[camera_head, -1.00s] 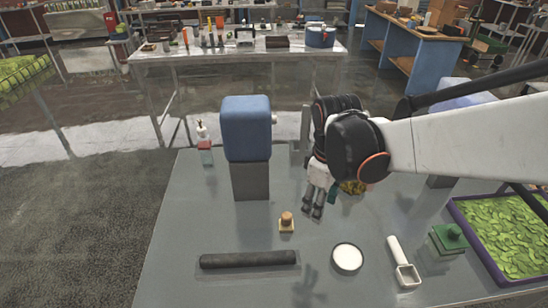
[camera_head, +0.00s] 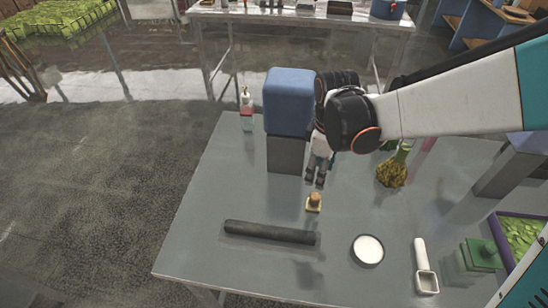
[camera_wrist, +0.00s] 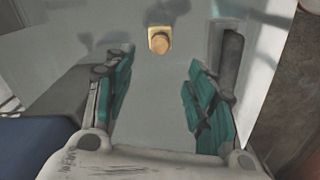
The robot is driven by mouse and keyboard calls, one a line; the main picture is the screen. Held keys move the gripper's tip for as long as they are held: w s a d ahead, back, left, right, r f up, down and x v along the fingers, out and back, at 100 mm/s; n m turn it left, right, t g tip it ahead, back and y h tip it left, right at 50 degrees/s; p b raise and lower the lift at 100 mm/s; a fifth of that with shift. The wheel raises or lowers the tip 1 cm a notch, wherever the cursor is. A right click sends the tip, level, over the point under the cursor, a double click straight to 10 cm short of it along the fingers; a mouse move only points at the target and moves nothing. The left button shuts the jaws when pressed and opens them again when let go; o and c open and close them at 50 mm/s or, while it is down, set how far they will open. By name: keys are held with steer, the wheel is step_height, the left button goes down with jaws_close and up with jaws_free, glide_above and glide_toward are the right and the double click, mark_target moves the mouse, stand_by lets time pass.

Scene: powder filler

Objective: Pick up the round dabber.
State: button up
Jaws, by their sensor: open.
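A small piece with a round tan knob on a yellow square base, which looks like the round dabber (camera_head: 314,198), stands upright on the grey table. It also shows in the wrist view (camera_wrist: 159,42), ahead of and between my fingers. My gripper (camera_head: 316,180) points down, just behind the dabber in the head view, and does not touch it. In the wrist view its teal-padded fingers (camera_wrist: 160,62) are spread wide with nothing between them.
A blue box on a grey block (camera_head: 288,102) stands close left of my gripper. A black roller (camera_head: 270,232), a white-filled round dish (camera_head: 368,249), a white scoop (camera_head: 425,270) and a green knobbed block (camera_head: 481,254) lie nearer. A yellow-green brush-like item (camera_head: 392,170) stands right.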

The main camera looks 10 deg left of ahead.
mark_target(315, 196)
step_height(315, 196, down, 8)
steer(key=b, duration=0.5)
steer(key=shift+s+a+b, duration=0.1)
steer(key=shift+s+b, duration=0.05)
steer(key=shift+b, duration=0.25)
steer(key=shift+f+b, duration=1.85)
steer(key=shift+f, duration=1)
steer(key=shift+d+r, duration=0.1)
steer(key=shift+d, duration=0.1)
steer(key=c, duration=1.1)
